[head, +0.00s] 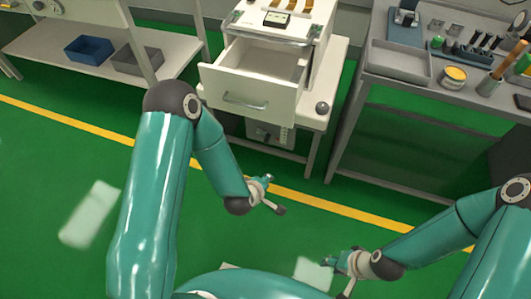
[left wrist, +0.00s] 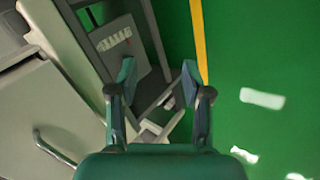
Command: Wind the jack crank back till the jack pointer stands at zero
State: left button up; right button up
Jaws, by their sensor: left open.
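A white cart (head: 317,77) with an open drawer (head: 249,97) stands at the top middle of the head view. A pale box (head: 268,133) sits low under it. In the left wrist view a light grey panel with a row of white marks (left wrist: 114,40) lies beyond the left finger. I cannot make out the jack crank or jack pointer for certain in either view. My left gripper (head: 274,193) is in front of the cart, apart from it. In the left wrist view the same gripper (left wrist: 160,82) is open and empty. My right gripper (head: 341,272) is low in the head view, over the floor; its jaws are unclear.
A grey workbench (head: 350,110) with a tray (head: 400,62), a yellow-topped tin (head: 454,77) and tools stands at the right. A shelf at the left holds a blue bin (head: 88,50) and a grey bin (head: 137,60). The green floor in front is clear.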

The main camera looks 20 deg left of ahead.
pick_arm(q)
jog(key=w+a+f+n+t+y+b, duration=0.15)
jog(key=w+f+n+t+b, duration=0.25)
jog(key=w+f+n+b, duration=0.5)
jog(key=n+t+y+b, duration=0.3)
jog(key=n+y+b, duration=0.15)
jog(key=b, duration=0.65)
send_near(267, 143)
jog(key=shift+n, duration=0.35)
jog(key=b+x, duration=0.2)
jog(key=x, duration=0.4)
jog(key=b+x, duration=0.2)
jog(key=x, duration=0.4)
jog(key=shift+r+b, duration=0.2)
jog(key=shift+b, duration=0.15)
pick_arm(e)
notch_tip(267, 143, down, 28)
jog(key=shift+r, duration=0.1)
pick_arm(q)
grip_shut()
jog(key=shift+a, duration=0.3)
jog(key=shift+d+f, duration=0.1)
jog(key=shift+d, duration=0.15)
